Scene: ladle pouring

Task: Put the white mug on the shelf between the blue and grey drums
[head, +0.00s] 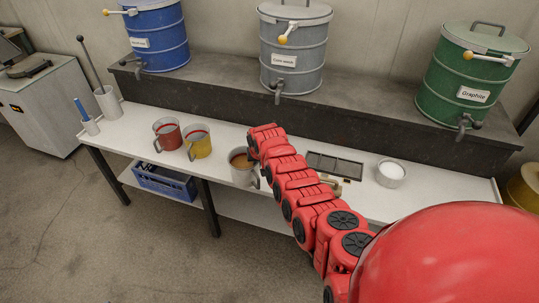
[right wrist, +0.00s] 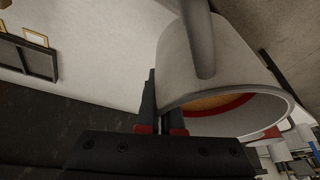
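The white mug (head: 241,172) stands upright at the table's front edge in the head view, with brown contents. In the right wrist view the white mug (right wrist: 222,62) fills the upper right, with its handle towards the camera and a red ring inside. My right gripper (right wrist: 162,112) has its dark fingers close together on either side of the mug's wall at the rim. In the head view its fingers are hidden behind my red arm. The blue drum (head: 158,38) and grey drum (head: 292,55) stand on the dark shelf (head: 215,82) with a gap between. My left gripper is out of view.
A dark tray (head: 335,165) and a white bowl (head: 390,174) are to the right. The green drum (head: 468,75) is at the shelf's right end.

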